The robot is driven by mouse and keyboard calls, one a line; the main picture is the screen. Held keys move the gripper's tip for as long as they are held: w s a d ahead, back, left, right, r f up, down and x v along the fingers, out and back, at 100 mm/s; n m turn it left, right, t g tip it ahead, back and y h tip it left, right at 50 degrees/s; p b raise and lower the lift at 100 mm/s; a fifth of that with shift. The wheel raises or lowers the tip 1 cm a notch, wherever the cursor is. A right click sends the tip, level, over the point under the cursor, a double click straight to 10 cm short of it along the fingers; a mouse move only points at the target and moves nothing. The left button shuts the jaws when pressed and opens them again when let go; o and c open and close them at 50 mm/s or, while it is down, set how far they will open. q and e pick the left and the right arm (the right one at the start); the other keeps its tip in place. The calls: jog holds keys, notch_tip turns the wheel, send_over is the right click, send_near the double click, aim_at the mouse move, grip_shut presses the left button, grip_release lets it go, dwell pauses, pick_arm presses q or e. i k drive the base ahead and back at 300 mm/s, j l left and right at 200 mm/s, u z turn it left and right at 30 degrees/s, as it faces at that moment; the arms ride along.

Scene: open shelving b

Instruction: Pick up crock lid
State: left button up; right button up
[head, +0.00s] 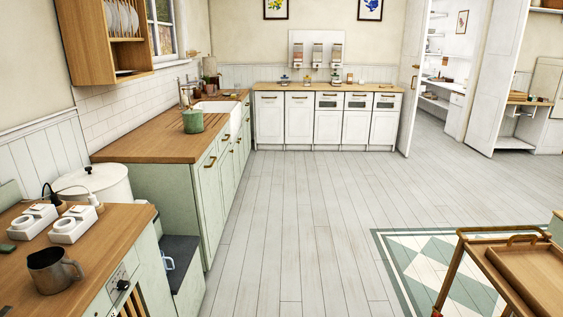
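A large white round container (113,190) stands in the gap between the near wooden counter and the long green counter. A pale lid (93,180) with a small dark knob sits on top of it. A small green pot (193,121) with a lid-like top stands on the long counter near the sink. I cannot tell for certain which of these is the crock. Neither of my grippers is in view.
The near counter (110,240) holds a dark metal mug (52,271) and two white devices (72,224) with cables. A wooden trolley (478,243) with a tray stands at the right by a green-and-white rug (440,265). The middle floor is clear.

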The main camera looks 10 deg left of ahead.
aim_at(192, 109)
jog(key=i+u, duration=0.2)
jog(key=i, duration=1.75)
jog(key=i+u, duration=0.15)
jog(key=i, duration=0.4)
jog(key=i+l+u, duration=0.15)
jog(key=i, duration=0.35)
jog(key=i+l+u, duration=0.15)
jog(key=i, duration=0.4)
